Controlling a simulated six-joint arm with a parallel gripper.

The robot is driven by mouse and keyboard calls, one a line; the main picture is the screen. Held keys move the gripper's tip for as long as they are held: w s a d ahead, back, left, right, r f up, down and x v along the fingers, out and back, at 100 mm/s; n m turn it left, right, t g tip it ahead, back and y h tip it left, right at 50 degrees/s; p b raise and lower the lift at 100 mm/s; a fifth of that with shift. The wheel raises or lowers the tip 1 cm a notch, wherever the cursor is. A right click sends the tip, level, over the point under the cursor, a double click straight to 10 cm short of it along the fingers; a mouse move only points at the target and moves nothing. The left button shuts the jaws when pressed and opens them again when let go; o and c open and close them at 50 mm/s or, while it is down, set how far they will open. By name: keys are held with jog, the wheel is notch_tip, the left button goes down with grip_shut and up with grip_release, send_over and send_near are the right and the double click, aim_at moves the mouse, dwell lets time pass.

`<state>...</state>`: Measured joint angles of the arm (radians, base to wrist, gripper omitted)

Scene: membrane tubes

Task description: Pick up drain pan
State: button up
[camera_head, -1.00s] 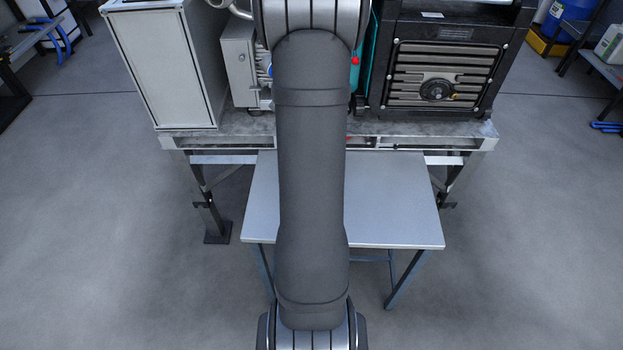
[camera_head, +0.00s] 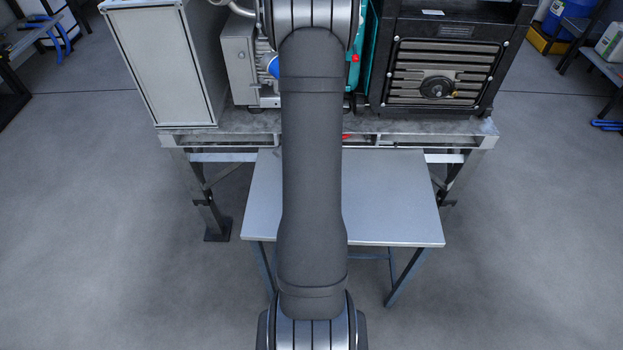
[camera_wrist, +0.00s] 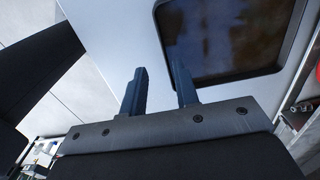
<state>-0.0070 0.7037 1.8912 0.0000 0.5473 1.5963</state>
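A dark rectangular pan with a black raised rim (camera_wrist: 240,80), which looks like the drain pan, shows in the upper part of the wrist view. Its inside looks brown and glossy, and its upper part is cut off by the frame. It lies on a pale flat surface. My gripper (camera_wrist: 158,70) has its two dark fingers apart, with nothing between them. In the head view my own arm covers the middle, and neither the pan nor my gripper shows.
A low grey table (camera_head: 395,200) stands before a metal workbench (camera_head: 225,140). The bench carries a white cabinet (camera_head: 165,70), a grey box (camera_head: 240,65) and a black slatted machine (camera_head: 440,75). Open floor lies on both sides. Blurred items show at the wrist view's right edge.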

jog(key=shift+w+a+f, duration=0.1)
jog(key=shift+w+f, duration=0.1)
jog(key=shift+f, duration=1.25)
jog(key=shift+w+f, duration=0.15)
jog(key=shift+f, duration=1.3)
grip_shut()
